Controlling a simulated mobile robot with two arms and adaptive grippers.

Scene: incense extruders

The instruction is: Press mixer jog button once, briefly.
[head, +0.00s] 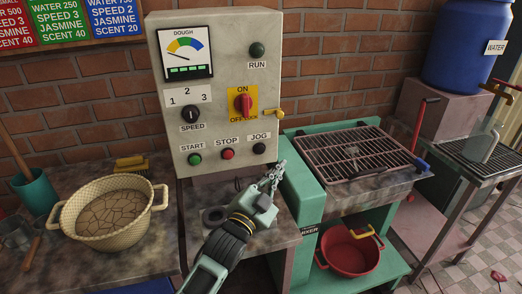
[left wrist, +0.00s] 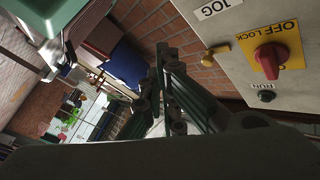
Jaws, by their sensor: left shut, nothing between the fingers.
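The grey control box (head: 218,90) stands against the brick wall in the head view. Its black jog button (head: 259,148) is at the lower right, under the JOG label (head: 258,137), beside the red stop button (head: 227,154) and green start button (head: 195,159). My left gripper (head: 280,165) is shut and empty, its fingertips just right of and slightly below the jog button in the picture. Contact cannot be told. The left wrist view shows the closed fingers (left wrist: 163,55) and the JOG label (left wrist: 216,8); the button itself is out of that frame. My right gripper is not in view.
A red ON/OFF LOCK switch (head: 243,104) and brass side latch (head: 274,113) sit above the jog button. The RUN lamp (head: 257,49) looks dark. The teal machine with a grill (head: 348,152) stands close at right. A woven basket (head: 75,225) rests on the left counter.

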